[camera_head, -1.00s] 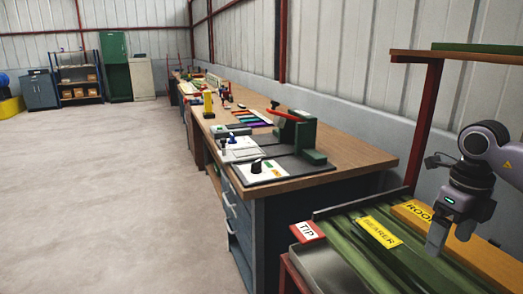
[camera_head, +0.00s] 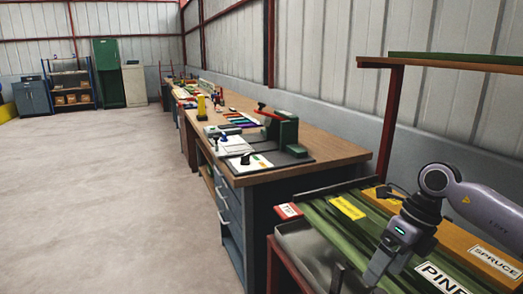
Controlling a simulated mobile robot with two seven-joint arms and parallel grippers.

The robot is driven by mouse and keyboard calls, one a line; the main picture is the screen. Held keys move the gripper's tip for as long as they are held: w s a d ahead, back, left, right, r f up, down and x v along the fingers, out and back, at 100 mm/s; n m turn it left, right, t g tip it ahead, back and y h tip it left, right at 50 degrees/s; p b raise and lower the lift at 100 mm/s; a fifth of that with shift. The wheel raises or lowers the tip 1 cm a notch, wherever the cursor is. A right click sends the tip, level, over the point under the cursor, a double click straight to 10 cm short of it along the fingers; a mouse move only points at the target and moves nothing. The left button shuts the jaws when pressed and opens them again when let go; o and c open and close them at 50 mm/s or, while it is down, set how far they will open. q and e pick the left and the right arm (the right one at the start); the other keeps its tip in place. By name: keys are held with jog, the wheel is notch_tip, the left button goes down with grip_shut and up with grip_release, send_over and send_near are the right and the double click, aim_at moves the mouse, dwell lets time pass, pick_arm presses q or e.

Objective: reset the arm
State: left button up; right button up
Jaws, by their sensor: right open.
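My right arm comes in from the right edge, grey-mauve with a dark wrist. My right gripper (camera_head: 358,275) points down and is open, with nothing seen between its fingers. It is in front of or above the near part of a rack of green boards (camera_head: 323,220); I cannot tell the gap between them. My left gripper is not in view.
The rack carries a yellow label (camera_head: 348,207), a red and white label (camera_head: 287,211), and PINE (camera_head: 440,279) and SPRUCE (camera_head: 496,262) labels. A raised shelf (camera_head: 440,64) stands behind. A long workbench (camera_head: 330,150) holds a green device (camera_head: 281,128). Open floor (camera_head: 100,200) lies left.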

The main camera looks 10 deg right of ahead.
jog(key=s+a+r+m+t+y+p, duration=0.1)
jog(key=s+a+m+t+y, duration=0.15)
jog(key=a+y, duration=0.65)
jog(key=s+a+m+t+y+p, duration=0.15)
jog(key=a+m+y, duration=0.35)
jog(key=a, duration=0.8)
jog(key=s+d+f+m+t+h+p, duration=0.1)
jog(key=d+f+m+t+h, duration=0.4)
jog(key=m, duration=0.6)
jog(key=d+f+m+t+h+p, duration=0.1)
jog(key=d+f+m+t+h, duration=0.25)
jog(key=m+t+h, duration=0.6)
jog(key=s+d+f+m+g+h, duration=0.1)
jog(key=s+d+f+m+g, duration=0.3)
jog(key=s+f+m+g, duration=0.4)
jog(key=s+f+m, duration=0.2)
jog(key=s+f, duration=0.2)
jog(key=f, duration=0.2)
jog(key=shift+s+p, duration=0.35)
jog(key=shift+s, duration=0.05)
